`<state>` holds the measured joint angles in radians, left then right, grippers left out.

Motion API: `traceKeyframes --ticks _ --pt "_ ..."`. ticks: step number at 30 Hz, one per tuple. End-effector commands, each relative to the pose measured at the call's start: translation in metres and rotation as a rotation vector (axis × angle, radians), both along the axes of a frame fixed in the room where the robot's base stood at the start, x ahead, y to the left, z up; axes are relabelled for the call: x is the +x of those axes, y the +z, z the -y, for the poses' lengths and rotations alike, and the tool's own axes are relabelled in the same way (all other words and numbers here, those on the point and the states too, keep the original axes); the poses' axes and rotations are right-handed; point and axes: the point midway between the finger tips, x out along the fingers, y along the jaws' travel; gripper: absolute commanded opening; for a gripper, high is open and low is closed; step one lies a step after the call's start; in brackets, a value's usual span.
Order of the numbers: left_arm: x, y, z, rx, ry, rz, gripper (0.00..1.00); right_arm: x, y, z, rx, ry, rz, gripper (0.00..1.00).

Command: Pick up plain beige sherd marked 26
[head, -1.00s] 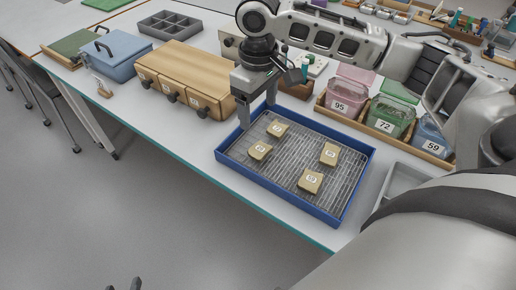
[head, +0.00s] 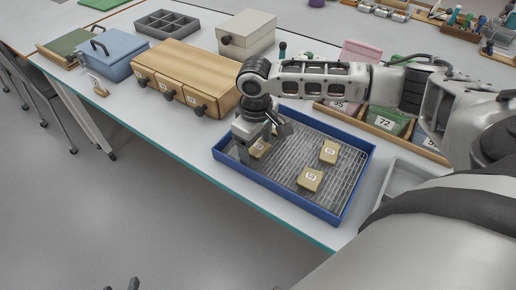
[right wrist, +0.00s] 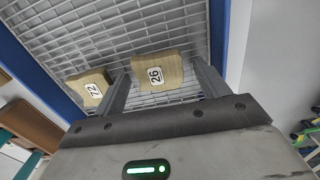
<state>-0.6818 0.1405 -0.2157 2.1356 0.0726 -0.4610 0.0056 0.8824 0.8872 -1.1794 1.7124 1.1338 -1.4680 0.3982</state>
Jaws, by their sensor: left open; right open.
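The plain beige sherd marked 26 (right wrist: 156,72) lies on the wire mesh of the blue tray (head: 345,218). A beige sherd marked 72 (right wrist: 91,88) lies just left of the fingers there. At the bottom edge of the head view, only dark tips of my left gripper (head: 123,286) show, apart from each other.
A wooden drawer case (head: 190,70) stands close behind the tray's left end. Coloured bins, one marked 72 (head: 385,121), stand behind it. A grey tray (head: 400,180) sits at right.

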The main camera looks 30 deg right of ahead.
Motion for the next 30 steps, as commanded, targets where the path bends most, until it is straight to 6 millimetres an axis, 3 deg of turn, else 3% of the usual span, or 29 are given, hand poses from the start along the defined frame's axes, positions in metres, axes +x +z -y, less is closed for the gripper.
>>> traceKeyframes --ticks 5,10,22,30 --pt "0.0 0.0 0.0 0.0 0.001 0.0 0.42 0.0 0.0 0.0 0.0 0.0 0.0 0.71" --pt "0.0 0.001 0.0 0.0 0.001 0.001 0.42 0.0 0.0 0.0 0.0 0.0 0.0 0.25" --pt "0.0 0.002 0.0 0.0 0.001 0.002 0.42 0.0 0.005 0.0 0.0 0.0 0.001 0.25" --pt "0.0 0.006 -0.001 0.004 0.0 0.003 0.42 -0.003 0.04 -0.003 0.003 0.002 0.001 0.25"
